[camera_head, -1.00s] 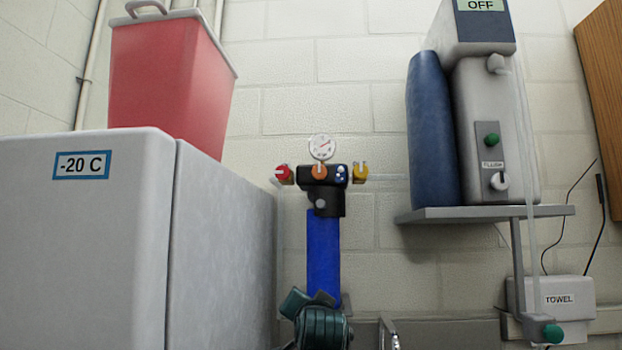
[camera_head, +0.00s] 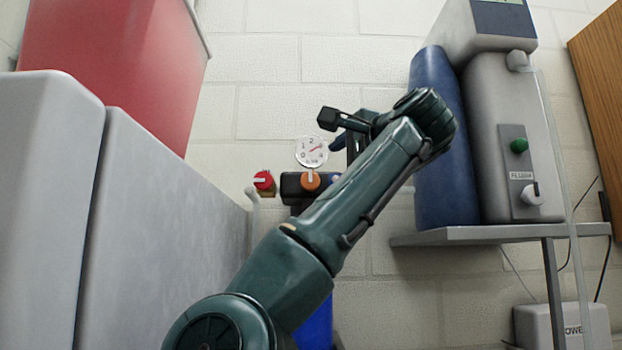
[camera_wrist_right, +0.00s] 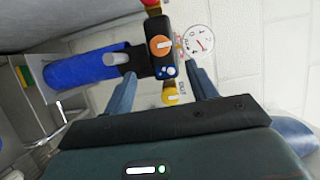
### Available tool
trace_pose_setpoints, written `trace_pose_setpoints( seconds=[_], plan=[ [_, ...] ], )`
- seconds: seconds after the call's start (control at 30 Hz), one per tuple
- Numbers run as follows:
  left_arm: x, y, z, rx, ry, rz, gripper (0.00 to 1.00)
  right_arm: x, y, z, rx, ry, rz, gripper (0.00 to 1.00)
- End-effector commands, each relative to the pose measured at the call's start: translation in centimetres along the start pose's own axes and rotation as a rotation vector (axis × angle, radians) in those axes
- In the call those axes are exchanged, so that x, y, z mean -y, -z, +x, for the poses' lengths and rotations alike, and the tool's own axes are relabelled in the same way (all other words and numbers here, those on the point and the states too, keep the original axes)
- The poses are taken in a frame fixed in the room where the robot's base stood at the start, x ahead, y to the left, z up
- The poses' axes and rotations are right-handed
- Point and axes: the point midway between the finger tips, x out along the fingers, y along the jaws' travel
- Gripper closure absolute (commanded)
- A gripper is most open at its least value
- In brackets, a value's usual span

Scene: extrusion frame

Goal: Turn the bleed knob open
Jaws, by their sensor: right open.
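A dark valve block (camera_head: 291,186) carries a red knob (camera_head: 264,181), an orange knob (camera_head: 311,181) and a round gauge (camera_head: 311,151) with a red needle. No readable label tells me which knob is the bleed knob. My right gripper (camera_wrist_right: 161,74) is open, its two blue fingers apart. My left gripper is out of view.
A white freezer (camera_head: 150,230) with a red bin (camera_head: 115,65) on it stands left. A blue cylinder (camera_head: 437,150) and a grey dispenser (camera_head: 495,130) stand on a shelf (camera_head: 480,234) at right. A blue cylinder (camera_wrist_right: 85,68) adjoins the block.

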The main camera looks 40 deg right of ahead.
Motion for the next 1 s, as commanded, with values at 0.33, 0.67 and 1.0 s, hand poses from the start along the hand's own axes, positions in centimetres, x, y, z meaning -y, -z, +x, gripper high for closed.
trace_pose_setpoints(
  seconds=[0.33,0.67,1.0],
  plan=[
    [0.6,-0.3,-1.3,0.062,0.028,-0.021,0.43,0.3,0.0,7.4,0.0,-0.004,-0.002,0.43],
    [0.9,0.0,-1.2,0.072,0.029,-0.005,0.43,0.1,0.1,10.9,-0.002,0.0,-0.002,0.43],
    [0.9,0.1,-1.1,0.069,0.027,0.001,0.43,0.0,0.1,11.1,-0.002,0.001,-0.002,0.46]
  ],
)
